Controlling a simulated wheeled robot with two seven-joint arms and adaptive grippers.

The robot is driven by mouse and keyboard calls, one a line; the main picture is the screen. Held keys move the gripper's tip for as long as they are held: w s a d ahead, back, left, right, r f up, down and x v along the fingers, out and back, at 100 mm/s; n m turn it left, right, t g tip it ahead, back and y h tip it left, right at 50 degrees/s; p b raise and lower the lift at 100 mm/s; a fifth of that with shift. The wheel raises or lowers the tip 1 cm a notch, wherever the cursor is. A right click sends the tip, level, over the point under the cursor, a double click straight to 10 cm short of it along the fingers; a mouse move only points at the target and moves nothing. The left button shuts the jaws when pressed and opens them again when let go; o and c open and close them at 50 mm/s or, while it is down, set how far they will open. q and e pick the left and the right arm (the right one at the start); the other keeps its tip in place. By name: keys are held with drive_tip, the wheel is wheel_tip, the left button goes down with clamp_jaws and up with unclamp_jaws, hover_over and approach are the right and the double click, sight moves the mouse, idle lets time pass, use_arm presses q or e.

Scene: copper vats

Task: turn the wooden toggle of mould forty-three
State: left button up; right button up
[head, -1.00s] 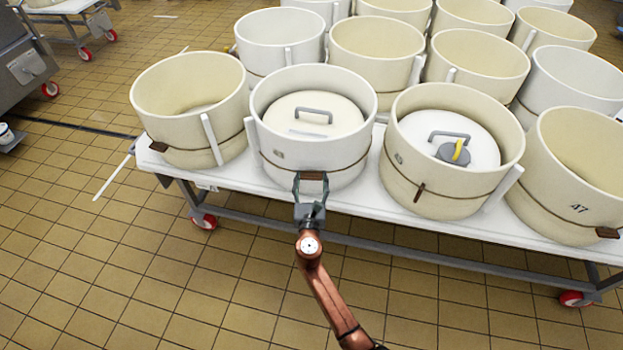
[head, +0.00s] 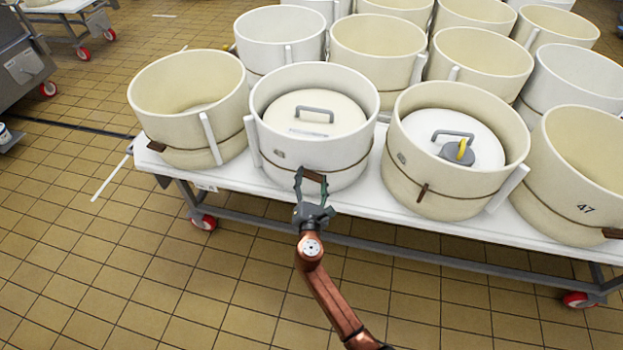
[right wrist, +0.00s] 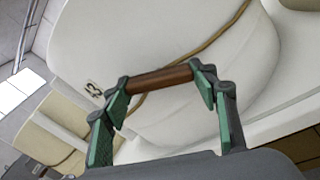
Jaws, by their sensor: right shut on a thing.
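The white mould (head: 290,150) stands at the front of the table, with a lid and grey handle inside. In the right wrist view its label (right wrist: 94,90) shows small figures, partly legible as 43. The brown wooden toggle (head: 313,176) sits on the cord around the mould's front. It also shows in the right wrist view (right wrist: 160,81), lying between the fingertips. My right gripper (head: 310,178) is shut on the toggle, one finger at each end; both fingers show in the right wrist view (right wrist: 162,88). The toggle is slightly tilted in the head view. My left gripper is not in view.
A cream mould (head: 190,100) stands to the left. Another cream mould (head: 445,195), holding a lid and a grey and yellow object, stands close to the right, then mould 47 (head: 590,160). More moulds fill the wheeled table (head: 380,212) behind. Tiled floor in front is clear.

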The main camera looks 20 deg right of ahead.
use_arm(q)
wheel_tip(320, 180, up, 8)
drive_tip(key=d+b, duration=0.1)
drive_tip(key=b, duration=0.1)
use_arm(e)
drive_tip(key=m, duration=0.6)
drive_tip(key=shift+f, duration=0.1)
drive_tip(key=shift+m+b, duration=0.4)
drive_tip(key=shift+m, duration=0.3)
drive_tip(key=m+b, duration=0.1)
drive_tip(key=m, duration=0.2)
drive_tip(key=shift+a, duration=0.1)
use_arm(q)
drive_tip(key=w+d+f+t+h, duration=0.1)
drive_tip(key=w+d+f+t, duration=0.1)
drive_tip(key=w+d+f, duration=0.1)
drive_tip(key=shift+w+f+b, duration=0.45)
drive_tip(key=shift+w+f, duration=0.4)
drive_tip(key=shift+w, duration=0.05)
use_arm(e)
drive_tip(key=shift+r+m, duration=0.2)
drive_tip(key=shift+m, duration=0.7)
drive_tip(key=o, duration=1.2)
drive_tip(key=shift+c, duration=0.2)
